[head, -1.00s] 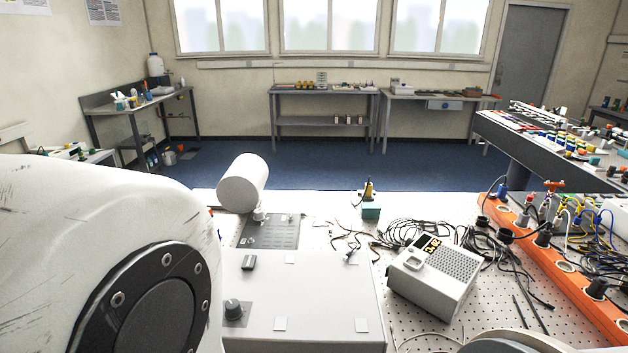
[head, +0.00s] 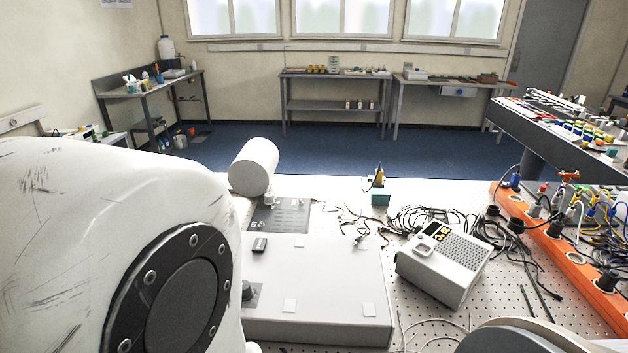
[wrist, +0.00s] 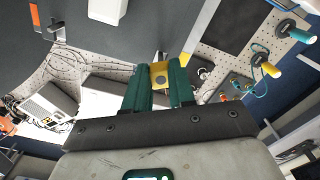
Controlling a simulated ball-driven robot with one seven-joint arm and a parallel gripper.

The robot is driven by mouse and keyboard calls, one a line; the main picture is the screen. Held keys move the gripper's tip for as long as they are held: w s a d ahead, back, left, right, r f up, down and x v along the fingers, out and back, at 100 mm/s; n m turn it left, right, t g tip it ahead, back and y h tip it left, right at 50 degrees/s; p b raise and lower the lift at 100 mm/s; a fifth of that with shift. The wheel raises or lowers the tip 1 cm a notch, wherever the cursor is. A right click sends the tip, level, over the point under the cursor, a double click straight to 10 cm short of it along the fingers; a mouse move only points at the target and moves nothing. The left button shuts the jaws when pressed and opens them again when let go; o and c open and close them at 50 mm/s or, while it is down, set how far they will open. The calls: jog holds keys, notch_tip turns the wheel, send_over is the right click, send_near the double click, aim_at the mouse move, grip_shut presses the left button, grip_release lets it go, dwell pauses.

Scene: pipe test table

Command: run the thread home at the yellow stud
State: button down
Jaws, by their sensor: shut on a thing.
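In the wrist view my gripper (wrist: 159,67) has two dark green fingers, shut on a small yellow piece (wrist: 159,77) with a grey round spot in its face. A yellow strip (wrist: 191,66) shows just beyond the right finger; I cannot tell whether it joins the held piece. No thread can be made out, and I cannot tell which yellow part is the stud. In the head view my gripper is not in view.
In the head view a low white box (head: 320,260), a white cylinder (head: 253,166), a grey speaker-fronted device (head: 443,262) and loose cables (head: 425,218) crowd the perforated table. An orange rail (head: 560,255) with plugs runs along the right.

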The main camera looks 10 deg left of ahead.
jog(key=shift+f+b, duration=0.6)
jog(key=shift+f, duration=0.9)
jog(key=shift+p, duration=0.65)
dwell(1.6)
jog(key=shift+r+p, duration=0.4)
jog(key=shift+p, duration=0.2)
jog(key=c, duration=1.5)
grip_release()
grip_shut()
jog(key=m, duration=0.5)
jog(key=shift+f, duration=0.15)
jog(key=shift+s, duration=0.1)
